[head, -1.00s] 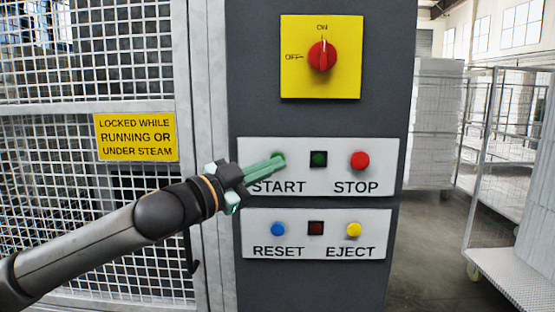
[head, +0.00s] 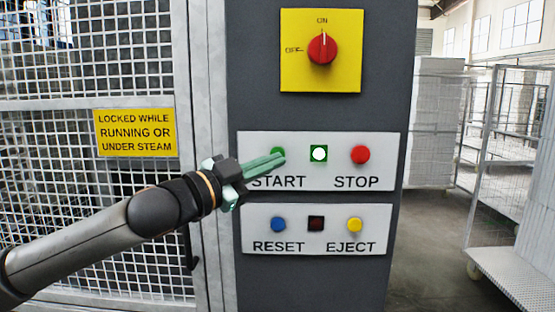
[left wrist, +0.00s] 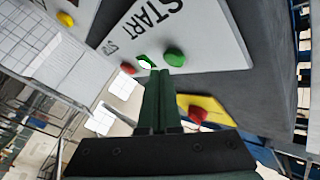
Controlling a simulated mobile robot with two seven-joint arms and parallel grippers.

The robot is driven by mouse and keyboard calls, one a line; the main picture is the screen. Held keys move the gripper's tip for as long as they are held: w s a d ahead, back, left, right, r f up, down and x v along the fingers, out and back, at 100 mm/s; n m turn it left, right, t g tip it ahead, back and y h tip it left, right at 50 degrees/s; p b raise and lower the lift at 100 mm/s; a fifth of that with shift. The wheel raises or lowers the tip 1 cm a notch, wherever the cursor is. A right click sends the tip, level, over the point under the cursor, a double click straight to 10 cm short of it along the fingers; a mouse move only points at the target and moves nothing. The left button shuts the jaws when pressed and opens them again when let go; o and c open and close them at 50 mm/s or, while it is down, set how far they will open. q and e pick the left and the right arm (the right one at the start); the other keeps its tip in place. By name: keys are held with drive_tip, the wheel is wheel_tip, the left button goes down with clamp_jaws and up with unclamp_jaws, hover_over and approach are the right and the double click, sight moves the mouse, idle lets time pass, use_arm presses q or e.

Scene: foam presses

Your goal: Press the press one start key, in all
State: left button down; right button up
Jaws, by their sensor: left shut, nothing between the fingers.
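The green start key (head: 278,151) sits above the word START on the upper white plate (head: 338,184). It also shows whole in the left wrist view (left wrist: 175,57). The square lamp (head: 319,153) right of the key is lit bright white inside a green frame. My left gripper (head: 282,158) is shut and empty, its green fingertips just in front of the start key and covering its lower part in the head view. In the left wrist view, the fingertips (left wrist: 160,74) are close beside the key; I cannot tell whether they touch it. My right gripper is out of view.
The red stop key (head: 360,154) is right of the lamp. The lower plate has a blue reset key (head: 278,224), a dark lamp (head: 316,223) and a yellow eject key (head: 354,224). A red rotary switch (head: 322,48) points to ON. A mesh door (head: 90,190) stands left.

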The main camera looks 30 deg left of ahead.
use_arm(q)
drive_tip(key=s+d+b, duration=0.1)
drive_tip(key=s+b, duration=0.1)
drive_tip(key=s, duration=0.1)
drive_tip(key=s+d+b, duration=0.1)
drive_tip(key=shift+s+d, duration=0.15)
drive_tip(key=shift+d, duration=0.15)
drive_tip(key=shift+s, duration=0.1)
idle(1.0)
